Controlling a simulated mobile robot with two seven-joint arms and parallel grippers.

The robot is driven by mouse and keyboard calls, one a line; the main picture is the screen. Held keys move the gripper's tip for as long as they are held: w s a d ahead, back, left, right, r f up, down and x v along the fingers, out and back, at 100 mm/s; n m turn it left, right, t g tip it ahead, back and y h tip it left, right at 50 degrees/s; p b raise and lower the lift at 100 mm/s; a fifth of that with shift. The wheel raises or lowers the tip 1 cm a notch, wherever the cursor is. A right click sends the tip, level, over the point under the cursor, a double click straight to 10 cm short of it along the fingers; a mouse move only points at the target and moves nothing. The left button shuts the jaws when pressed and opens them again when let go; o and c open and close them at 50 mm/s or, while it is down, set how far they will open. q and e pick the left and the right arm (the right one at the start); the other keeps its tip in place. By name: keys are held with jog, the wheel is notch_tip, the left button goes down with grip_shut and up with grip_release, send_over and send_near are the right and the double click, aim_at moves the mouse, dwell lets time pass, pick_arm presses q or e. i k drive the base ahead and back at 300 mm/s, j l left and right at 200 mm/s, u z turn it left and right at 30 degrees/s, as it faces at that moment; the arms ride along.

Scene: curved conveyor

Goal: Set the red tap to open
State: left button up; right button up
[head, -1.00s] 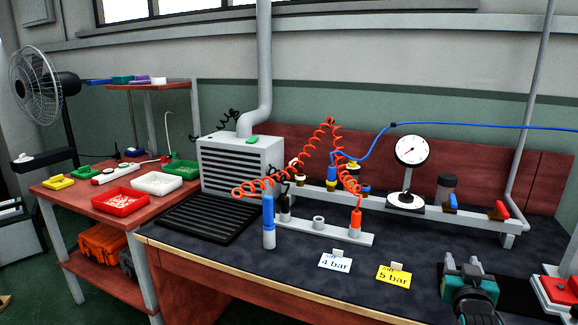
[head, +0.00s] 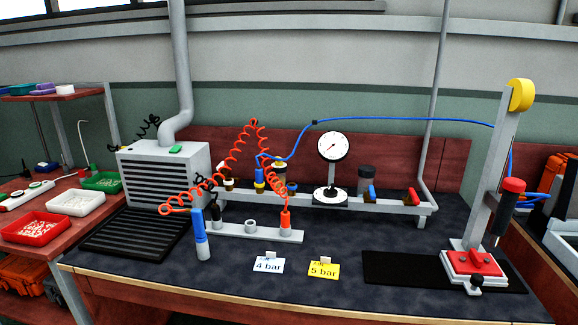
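The red tap (head: 413,196) sits near the right end of the grey pipe rail (head: 395,208) at the back of the bench. Its small handle appears upright and slightly tilted; at this size I cannot tell whether it is open or closed. A blue tap (head: 371,192) sits to its left on the same rail. The round pressure gauge (head: 333,146) stands left of both, but its reading is too small to make out. Neither of my grippers is in view.
Cards marked 4 bar (head: 268,265) and 5 bar (head: 323,270) stand near the front edge. A tool stand (head: 480,190) with a red-topped hanging tool (head: 508,205) rises at right. A blue hose (head: 410,120) spans above the rail.

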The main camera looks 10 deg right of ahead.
aim_at(412, 196)
jog(key=i+l+z, duration=0.6)
jog(key=l+z, duration=0.15)
jog(key=u, duration=0.1)
